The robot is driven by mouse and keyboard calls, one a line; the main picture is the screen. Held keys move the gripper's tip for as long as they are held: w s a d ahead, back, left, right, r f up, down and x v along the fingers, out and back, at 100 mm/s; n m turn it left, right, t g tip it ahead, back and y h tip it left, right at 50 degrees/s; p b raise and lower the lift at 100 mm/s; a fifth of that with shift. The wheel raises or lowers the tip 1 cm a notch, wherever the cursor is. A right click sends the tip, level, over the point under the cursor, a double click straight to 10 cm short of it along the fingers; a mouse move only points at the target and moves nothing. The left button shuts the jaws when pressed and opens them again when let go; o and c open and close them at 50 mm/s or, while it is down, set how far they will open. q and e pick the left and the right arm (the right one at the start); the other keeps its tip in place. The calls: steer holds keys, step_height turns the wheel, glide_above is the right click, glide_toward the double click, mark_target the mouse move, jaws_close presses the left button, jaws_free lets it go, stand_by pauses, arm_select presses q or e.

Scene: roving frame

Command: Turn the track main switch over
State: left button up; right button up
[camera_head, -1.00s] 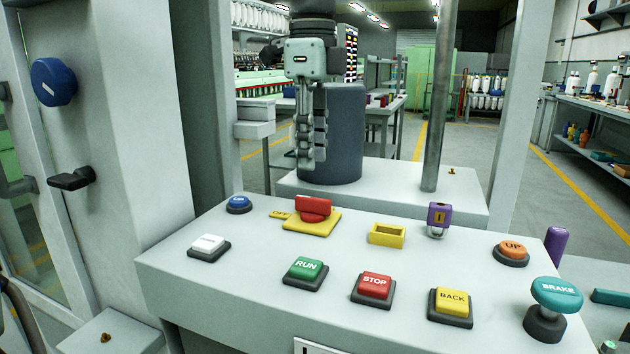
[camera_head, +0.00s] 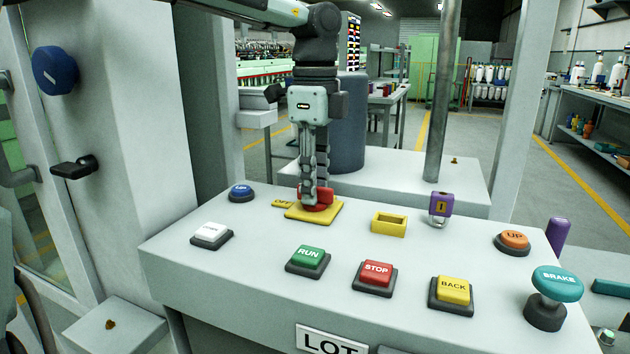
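The track main switch is a red rotary knob (camera_head: 325,197) on a square yellow plate (camera_head: 328,215) at the back left of the grey sloping panel. A small yellow "OFF" tag (camera_head: 282,204) sits at the plate's left. My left gripper (camera_head: 314,199) points straight down with its fingertips at the knob and hides much of it. The fingers line up in this view, so I cannot tell whether they grip the knob or only stand beside it. My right gripper is not in view.
Near the switch are a blue button (camera_head: 241,192), a hollow yellow block (camera_head: 388,224) and a purple-topped key or lock (camera_head: 440,207). Green RUN (camera_head: 308,257), red STOP (camera_head: 375,274) and yellow BACK (camera_head: 453,290) buttons lie in front. A dark grey cylinder (camera_head: 349,130) stands behind.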

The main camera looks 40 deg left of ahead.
arm_select(q)
jaws_close()
steer(key=shift+m+b, duration=0.3)
steer(key=shift+m, duration=1.2)
steer(key=shift+m+b, duration=0.35)
steer(key=shift+m, duration=2.35)
steer(key=m, duration=0.3)
steer(key=shift+m, duration=2.3)
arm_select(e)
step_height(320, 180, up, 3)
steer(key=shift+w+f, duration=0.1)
arm_select(q)
steer(key=shift+m, duration=0.4)
